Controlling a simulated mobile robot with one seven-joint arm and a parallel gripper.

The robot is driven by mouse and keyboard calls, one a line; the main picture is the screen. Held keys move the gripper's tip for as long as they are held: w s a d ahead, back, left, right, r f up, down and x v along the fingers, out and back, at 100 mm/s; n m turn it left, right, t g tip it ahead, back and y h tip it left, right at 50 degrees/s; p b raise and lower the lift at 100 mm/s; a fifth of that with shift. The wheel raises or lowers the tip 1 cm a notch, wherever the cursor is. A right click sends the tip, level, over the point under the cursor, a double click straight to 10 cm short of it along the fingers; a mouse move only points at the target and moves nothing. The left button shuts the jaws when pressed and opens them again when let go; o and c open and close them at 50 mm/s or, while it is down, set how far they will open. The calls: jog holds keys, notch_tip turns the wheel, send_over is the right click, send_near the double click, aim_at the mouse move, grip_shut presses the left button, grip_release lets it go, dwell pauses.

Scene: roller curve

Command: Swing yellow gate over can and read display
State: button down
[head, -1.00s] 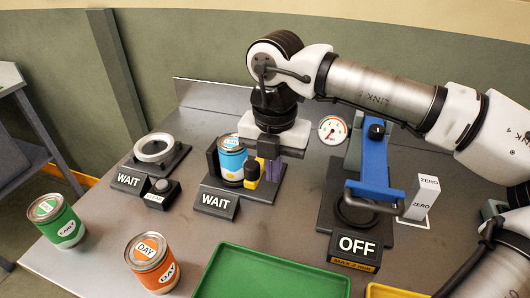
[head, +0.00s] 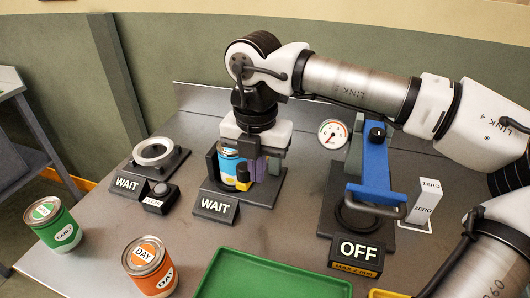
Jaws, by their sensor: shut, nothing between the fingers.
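The blue-and-white can (head: 228,162) stands upright in the dark middle station, its top and right side partly hidden by my gripper. The yellow gate (head: 243,176) is a small yellow-and-black piece at the can's front right. The display (head: 215,206) in front of this station reads WAIT.
A left station with a ring (head: 154,152) also shows WAIT. A green can (head: 54,224) and an orange can (head: 150,264) stand at front left. A green tray (head: 272,276) lies in front. At right is a blue-armed station (head: 376,165) whose display reads OFF, beside a white ZERO block (head: 428,205).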

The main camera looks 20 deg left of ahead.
jog(key=shift+a, duration=1.25)
jog(key=a, duration=0.2)
jog(key=a+b, duration=0.1)
jog(key=shift+w, duration=0.25)
jog(key=shift+a, duration=0.1)
jog(key=a, duration=0.1)
jog(key=w+a, duration=0.1)
jog(key=a, duration=0.1)
jog(key=shift+w, duration=0.1)
dwell(0.5)
jog(key=shift+a, duration=0.15)
